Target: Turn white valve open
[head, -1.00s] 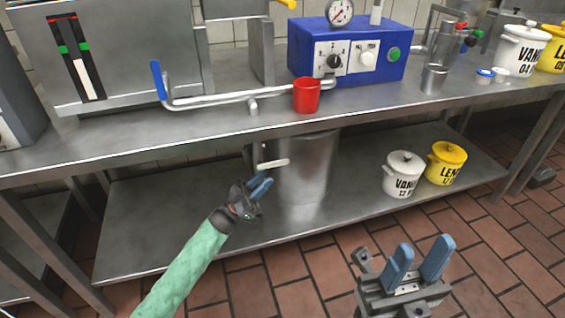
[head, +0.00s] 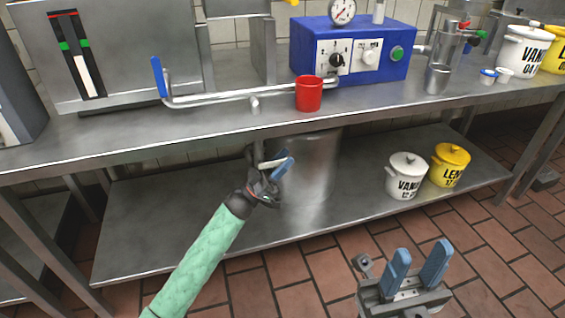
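The white valve handle (head: 268,163) is a short bar under the front of the steel table, beside a tall steel cylinder. My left gripper (head: 284,161) is at the handle, its blue fingers overlapping the handle's right part in the picture. The fingers hide that end, so I cannot tell whether they touch or grip it. The valve body is mostly hidden behind the table edge and gripper. My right gripper (head: 422,254) is open and empty, low in the picture over the tiled floor.
The steel cylinder (head: 312,185) stands close behind my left gripper on the lower shelf (head: 150,225). The table edge (head: 140,150) runs just above. A white pot (head: 406,180) and a yellow pot (head: 449,170) stand right. A red cup (head: 309,95) is on the table.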

